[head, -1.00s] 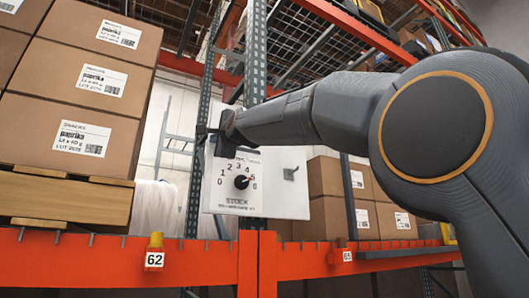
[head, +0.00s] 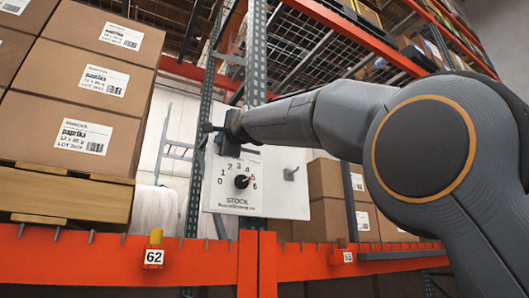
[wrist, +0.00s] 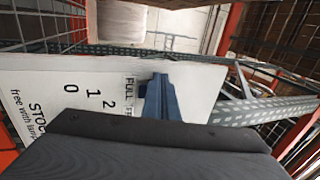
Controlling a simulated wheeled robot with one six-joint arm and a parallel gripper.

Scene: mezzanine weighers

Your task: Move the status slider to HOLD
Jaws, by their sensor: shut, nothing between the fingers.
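A white STOCK panel (head: 275,195) hangs at the rack upright, with a dial numbered 0 to 6 and a black knob (head: 242,181). The panel also shows in the wrist view (wrist: 40,85), where a label starting "FULL" (wrist: 130,95) is partly covered. My gripper (head: 229,149) is shut and empty at the panel's upper left edge. Its blue fingers (wrist: 158,97) show in the wrist view beside that label. I cannot make out the status slider; the gripper covers that area, and I cannot tell whether the fingers touch it.
A grey peg (head: 290,173) sticks out at the panel's right. A green-grey rack upright (head: 255,60) stands behind the panel. Orange beams (head: 90,270) cross in front below. Stacked paprika boxes (head: 80,130) stand at left, more boxes (head: 330,180) at right.

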